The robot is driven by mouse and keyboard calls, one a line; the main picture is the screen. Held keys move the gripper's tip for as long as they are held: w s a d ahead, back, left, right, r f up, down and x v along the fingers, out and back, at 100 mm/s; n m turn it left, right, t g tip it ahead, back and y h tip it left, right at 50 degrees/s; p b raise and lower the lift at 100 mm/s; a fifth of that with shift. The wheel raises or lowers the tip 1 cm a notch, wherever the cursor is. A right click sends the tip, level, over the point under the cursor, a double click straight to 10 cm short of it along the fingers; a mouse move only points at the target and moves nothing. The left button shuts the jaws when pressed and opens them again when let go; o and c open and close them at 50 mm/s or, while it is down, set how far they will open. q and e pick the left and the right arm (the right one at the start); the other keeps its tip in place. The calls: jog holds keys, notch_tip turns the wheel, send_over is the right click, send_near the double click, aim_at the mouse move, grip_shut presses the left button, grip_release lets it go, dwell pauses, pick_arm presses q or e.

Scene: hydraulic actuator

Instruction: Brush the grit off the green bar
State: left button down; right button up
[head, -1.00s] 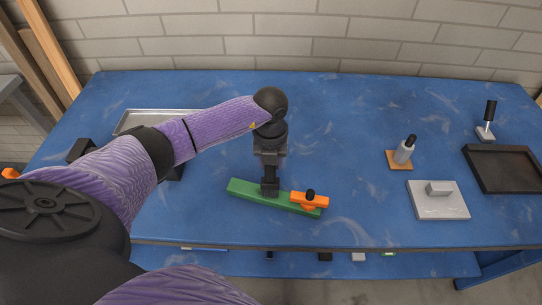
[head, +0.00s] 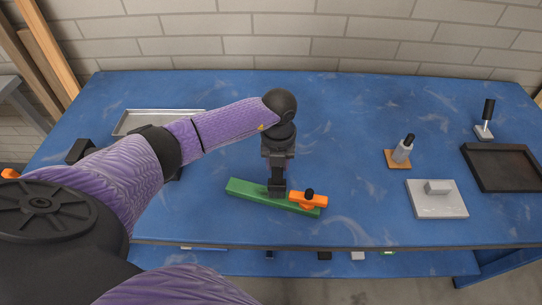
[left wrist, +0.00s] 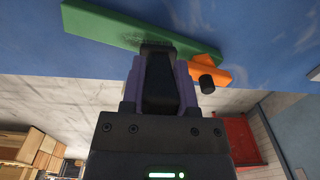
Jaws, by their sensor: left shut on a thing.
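The green bar (head: 246,190) lies on the blue bench, slightly slanted, with an orange piece (head: 318,200) with a black knob at its right end. In the left wrist view the bar (left wrist: 100,25) carries a patch of dark grit (left wrist: 136,40) beside the tool tip. My left gripper (head: 278,180) points down over the bar, left of the orange piece. It is shut on a dark tool, seemingly a brush (left wrist: 159,85), whose lower end is at the bar; the exact contact is hard to tell. My right gripper is not in view.
A metal tray (head: 125,122) lies behind my left arm. To the right stand a small bottle on an orange pad (head: 398,160), a grey plate with a block (head: 436,205), a dark tray (head: 500,170) and a black-handled tool in a holder (head: 486,122). The bench between is clear.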

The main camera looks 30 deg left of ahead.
pick_arm(q)
jog(key=shift+s+a, duration=0.15)
jog(key=shift+a, duration=0.4)
jog(key=shift+a, duration=0.1)
jog(key=shift+s+a+p, duration=0.3)
jog(key=shift+a, duration=0.5)
jog(key=shift+s+a+p, duration=0.25)
jog(key=shift+s+a, duration=0.05)
jog(key=shift+a, duration=0.5)
